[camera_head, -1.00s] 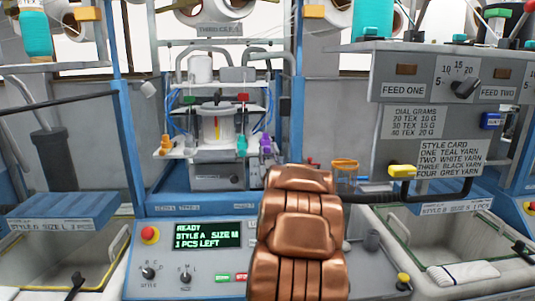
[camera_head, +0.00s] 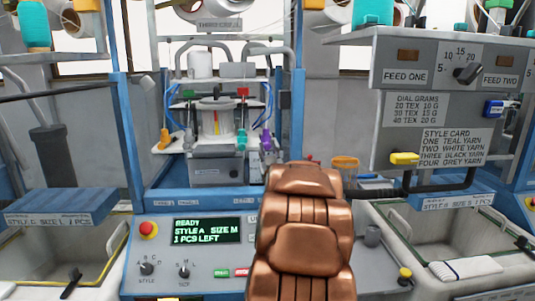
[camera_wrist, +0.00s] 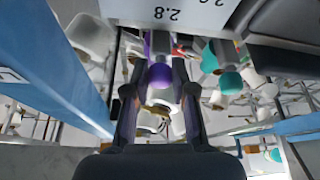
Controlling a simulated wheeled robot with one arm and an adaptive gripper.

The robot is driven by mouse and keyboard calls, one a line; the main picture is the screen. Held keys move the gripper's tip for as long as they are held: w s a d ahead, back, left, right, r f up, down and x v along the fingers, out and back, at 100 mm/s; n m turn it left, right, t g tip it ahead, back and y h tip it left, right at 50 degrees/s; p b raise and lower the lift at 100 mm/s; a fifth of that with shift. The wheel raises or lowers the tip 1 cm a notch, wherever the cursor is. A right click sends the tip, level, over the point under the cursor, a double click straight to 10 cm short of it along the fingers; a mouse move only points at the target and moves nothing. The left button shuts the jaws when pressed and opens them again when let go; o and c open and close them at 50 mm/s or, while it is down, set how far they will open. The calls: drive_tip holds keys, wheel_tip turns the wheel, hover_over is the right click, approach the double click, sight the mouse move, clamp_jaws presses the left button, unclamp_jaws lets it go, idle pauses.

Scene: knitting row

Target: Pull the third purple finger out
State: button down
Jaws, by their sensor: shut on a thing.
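The purple finger (camera_wrist: 160,72) is a rounded purple piece in the wrist view. It sits between the two dark fingers of my gripper (camera_wrist: 158,80), which is shut on it. In the head view the purple finger (camera_head: 265,140) shows at the right end of a row on the machine's white plate. A teal finger (camera_head: 242,140) stands just left of it, and an orange finger (camera_head: 165,142) is at the far left end. In the head view my copper arm fills the lower middle, and my gripper is hidden behind it.
In the wrist view a teal piece (camera_wrist: 229,80) is close on the right, and a blue post (camera_wrist: 55,65) runs along the left. The control panel display (camera_head: 206,232) reads ready, style A, size M, 1 pcs left. A yellow handle (camera_head: 404,158) juts out at right.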

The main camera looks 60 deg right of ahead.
drive_tip(key=shift+s+a+f, duration=0.15)
drive_tip(key=shift+s+a, duration=0.05)
drive_tip(key=shift+f, duration=0.1)
drive_tip(key=c, duration=0.9)
unclamp_jaws()
drive_tip(key=shift+r, duration=0.2)
drive_tip(key=shift+c, duration=0.2)
drive_tip(key=shift+s+a, duration=0.15)
drive_tip(key=v, duration=0.7)
drive_tip(key=shift+a+f, duration=0.1)
drive_tip(key=shift+f, duration=0.05)
